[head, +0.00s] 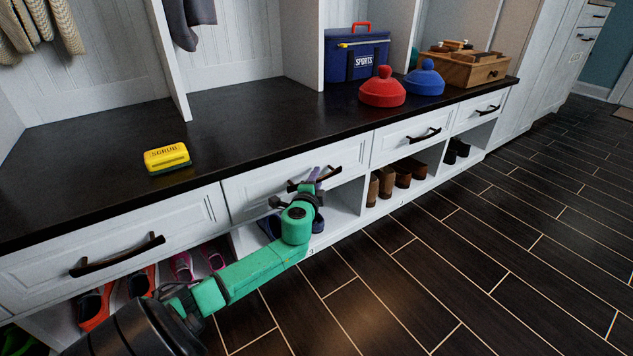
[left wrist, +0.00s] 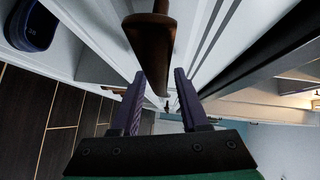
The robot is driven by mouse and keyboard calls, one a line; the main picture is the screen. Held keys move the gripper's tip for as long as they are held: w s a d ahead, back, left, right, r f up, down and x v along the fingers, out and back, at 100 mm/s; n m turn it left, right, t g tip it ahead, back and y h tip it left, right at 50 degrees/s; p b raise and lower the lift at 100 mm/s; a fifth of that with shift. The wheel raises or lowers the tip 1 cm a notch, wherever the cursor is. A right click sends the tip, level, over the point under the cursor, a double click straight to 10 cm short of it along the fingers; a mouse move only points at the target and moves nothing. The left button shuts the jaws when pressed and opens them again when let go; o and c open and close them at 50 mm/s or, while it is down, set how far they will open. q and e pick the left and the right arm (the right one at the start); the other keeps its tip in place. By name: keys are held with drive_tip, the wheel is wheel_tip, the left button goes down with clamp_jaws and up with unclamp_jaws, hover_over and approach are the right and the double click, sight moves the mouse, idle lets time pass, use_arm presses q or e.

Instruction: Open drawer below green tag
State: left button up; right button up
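The white drawer (head: 288,184) in front of my left gripper is shut, and its dark curved handle (head: 328,171) is partly covered by the gripper. My left gripper (head: 312,180) is at this handle. In the left wrist view, its two purple fingers (left wrist: 160,98) are spread apart. The brown handle (left wrist: 150,42) lies ahead, its near end appearing in the gap between the fingertips; I cannot tell whether they touch. Other shut drawers with dark handles are at left (head: 118,254), right (head: 423,135) and far right (head: 487,110). I see no green tag. My right gripper is out of view.
Shoes fill cubbies below. The floor (head: 470,230) is clear.

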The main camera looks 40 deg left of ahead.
use_arm(q)
clamp_jaws()
idle(1.3)
